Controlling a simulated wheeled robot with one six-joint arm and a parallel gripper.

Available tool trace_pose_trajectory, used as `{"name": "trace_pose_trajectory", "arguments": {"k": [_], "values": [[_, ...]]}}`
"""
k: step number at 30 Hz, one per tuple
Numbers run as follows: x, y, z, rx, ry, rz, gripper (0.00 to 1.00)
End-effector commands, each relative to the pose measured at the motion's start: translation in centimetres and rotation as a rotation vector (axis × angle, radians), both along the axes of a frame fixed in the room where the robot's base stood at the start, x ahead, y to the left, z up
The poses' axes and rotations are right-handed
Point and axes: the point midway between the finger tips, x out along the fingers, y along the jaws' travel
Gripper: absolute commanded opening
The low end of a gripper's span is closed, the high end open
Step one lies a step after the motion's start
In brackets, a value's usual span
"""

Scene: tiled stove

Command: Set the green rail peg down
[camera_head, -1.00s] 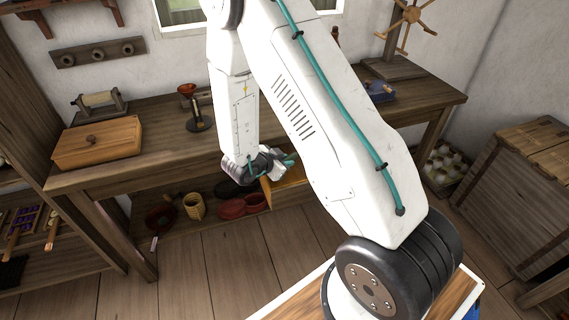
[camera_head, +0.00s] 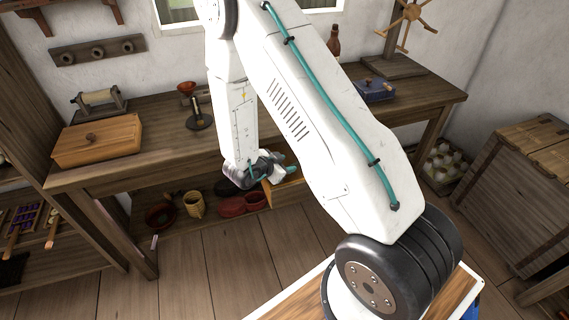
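My gripper (camera_head: 270,171) is at the front edge of the workbench (camera_head: 165,150), left of my upper arm link. It is small and seen from behind, and its fingertips are hidden, so I cannot tell if it is open or shut. A small teal-green bit (camera_head: 291,169) shows at its right side. I cannot tell whether this is the green rail peg or part of my arm's teal cable. No other green peg can be made out.
A wooden box (camera_head: 98,141), a dark stand with a red cup (camera_head: 199,115) and a blue-grey object (camera_head: 375,90) stand on the bench. Red pots (camera_head: 231,206) and a woven basket (camera_head: 194,205) are below. A crate (camera_head: 440,170) stands right. The floor in front is clear.

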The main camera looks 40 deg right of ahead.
Motion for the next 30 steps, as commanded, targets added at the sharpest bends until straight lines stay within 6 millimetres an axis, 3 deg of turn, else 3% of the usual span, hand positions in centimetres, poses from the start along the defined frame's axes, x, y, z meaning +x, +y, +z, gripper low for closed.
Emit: {"name": "trace_pose_trajectory", "arguments": {"k": [7, 11, 24, 30], "values": [[0.0, 0.0, 0.1, 0.0, 0.0, 0.0, 0.42], [0.0, 0.0, 1.2, 0.0, -0.002, 0.0, 0.42], [-1.8, 7.7, 6.0, 0.002, -0.003, 0.004, 0.42], [-2.4, 9.5, 7.3, 0.001, -0.002, 0.001, 0.42]]}}
